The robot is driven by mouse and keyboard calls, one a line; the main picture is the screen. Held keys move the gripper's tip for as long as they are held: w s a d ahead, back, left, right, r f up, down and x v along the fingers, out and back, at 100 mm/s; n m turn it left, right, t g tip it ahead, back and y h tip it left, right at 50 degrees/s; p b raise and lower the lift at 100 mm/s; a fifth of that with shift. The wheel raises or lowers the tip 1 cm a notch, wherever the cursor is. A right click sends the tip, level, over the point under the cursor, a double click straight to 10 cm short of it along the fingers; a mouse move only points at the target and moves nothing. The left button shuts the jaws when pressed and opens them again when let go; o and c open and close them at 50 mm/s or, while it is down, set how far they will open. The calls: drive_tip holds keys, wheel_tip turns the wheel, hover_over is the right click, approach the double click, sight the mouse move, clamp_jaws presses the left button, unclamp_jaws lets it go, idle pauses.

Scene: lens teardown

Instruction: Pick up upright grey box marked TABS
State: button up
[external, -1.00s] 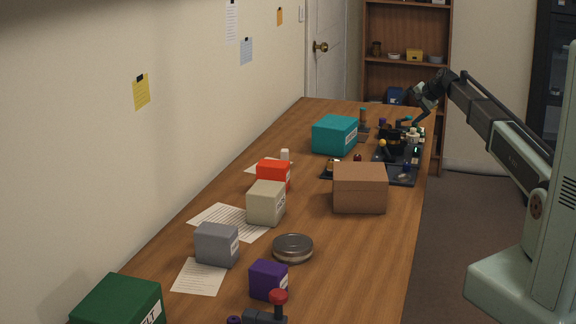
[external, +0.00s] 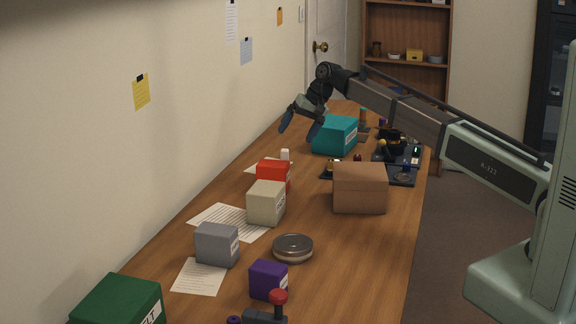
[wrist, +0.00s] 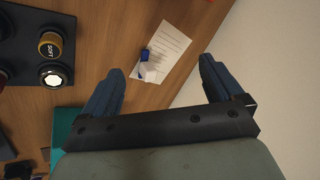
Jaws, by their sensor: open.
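A grey box (external: 217,244) stands on the wooden table in the external view, towards the near left, with a white label on its right side. The label is too small to read. A paler beige-grey box (external: 266,203) stands behind it, also labelled. My gripper (external: 301,128) is open and empty, above the far part of the table by the teal box (external: 334,135), well away from the grey box. The grey box is not visible there.
A red box (external: 273,174), brown box (external: 359,188), round tin (external: 293,248), purple box (external: 268,280) and green box (external: 118,300) stand on the table. A black tray (external: 402,176) with small parts lies at the far right. A wall runs along the left.

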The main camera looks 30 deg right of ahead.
drive_tip(key=s+a+n, duration=0.1)
drive_tip(key=s+a, duration=0.1)
drive_tip(key=a, duration=0.2)
drive_tip(key=s+a+n+g, duration=0.1)
drive_tip(key=a, duration=0.3)
drive_tip(key=s+a, duration=0.2)
drive_tip(key=a, duration=0.2)
drive_tip(key=shift+s+r+n+h, duration=0.1)
drive_tip(key=shift+s+n+h, duration=0.2)
drive_tip(key=shift+n, duration=0.1)
drive_tip(key=s+a+n+g+h, duration=0.1)
drive_tip(key=s+a+n+g, duration=0.15)
drive_tip(key=s+a, duration=0.8)
drive_tip(key=n+h, duration=0.3)
drive_tip(key=n, duration=0.3)
approach(217, 245)
drive_tip(key=w, duration=0.1)
drive_tip(key=w+r, duration=0.1)
drive_tip(key=w+d, duration=0.1)
drive_tip(key=shift+w+r, duration=0.2)
drive_tip(key=shift+r, duration=0.2)
drive_tip(key=shift+s, duration=0.25)
drive_tip(key=shift+s+f, duration=0.1)
drive_tip(key=shift+f, duration=0.35)
drive_tip(key=f, duration=1.3)
drive_tip(key=shift+w+d, duration=0.1)
drive_tip(key=shift+w, duration=0.1)
drive_tip(key=shift+r, duration=0.1)
drive_tip(key=c, duration=1.2)
